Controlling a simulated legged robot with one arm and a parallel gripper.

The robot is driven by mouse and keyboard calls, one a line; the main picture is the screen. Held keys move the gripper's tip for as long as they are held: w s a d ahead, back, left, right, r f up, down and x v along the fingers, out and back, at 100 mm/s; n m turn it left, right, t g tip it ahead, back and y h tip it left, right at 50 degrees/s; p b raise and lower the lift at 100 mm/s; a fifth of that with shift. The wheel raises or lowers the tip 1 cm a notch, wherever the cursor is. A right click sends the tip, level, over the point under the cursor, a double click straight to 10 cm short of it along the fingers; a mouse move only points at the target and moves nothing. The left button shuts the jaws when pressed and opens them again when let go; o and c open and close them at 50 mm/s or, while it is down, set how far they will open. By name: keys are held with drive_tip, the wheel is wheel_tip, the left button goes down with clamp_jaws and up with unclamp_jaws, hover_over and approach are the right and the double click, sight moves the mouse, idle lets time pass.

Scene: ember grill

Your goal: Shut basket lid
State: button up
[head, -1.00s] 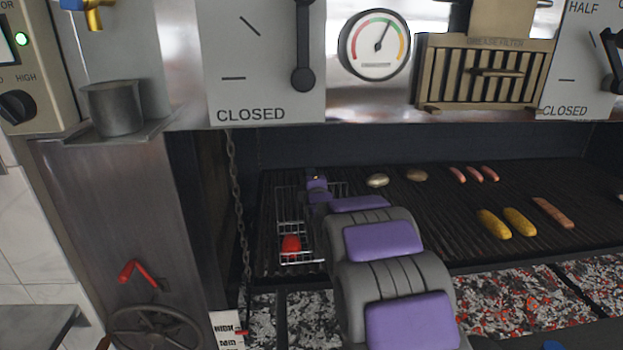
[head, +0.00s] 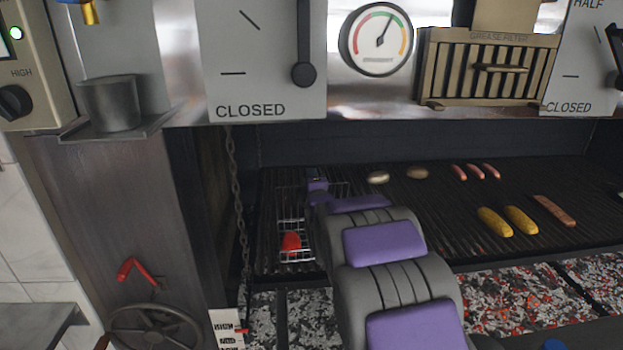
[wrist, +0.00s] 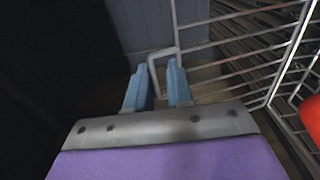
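The wire basket (head: 297,257) stands on the left end of the grill, with a red item (head: 291,243) inside. A wire panel, apparently the lid (head: 286,207), rises at the basket's back; its exact angle is hard to tell. My gripper (head: 317,180) is at the basket's far right, partly hidden by its own arm. In the wrist view my gripper (wrist: 157,82) has its two blue fingers apart, with a thin wire loop (wrist: 153,72) between and just beyond them. Wire bars (wrist: 245,50) spread to the right, and the red item (wrist: 312,118) shows at the right edge.
The grill grate (head: 400,235) carries mushrooms (head: 378,177), sausages (head: 475,172) and corn (head: 494,221) to the right. A chain (head: 237,200) hangs left of the basket. Coals (head: 520,300) glow below the grate. The hood panel (head: 262,60) hangs above.

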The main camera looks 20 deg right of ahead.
drive_tip(key=r+b+v, duration=0.2)
drive_tip(key=b+v, duration=0.2)
drive_tip(key=v, duration=1.4)
drive_tip(key=shift+a, duration=0.15)
idle(1.1)
drive_tip(key=shift+w+r, duration=0.1)
drive_tip(key=shift+r, duration=0.05)
idle(0.4)
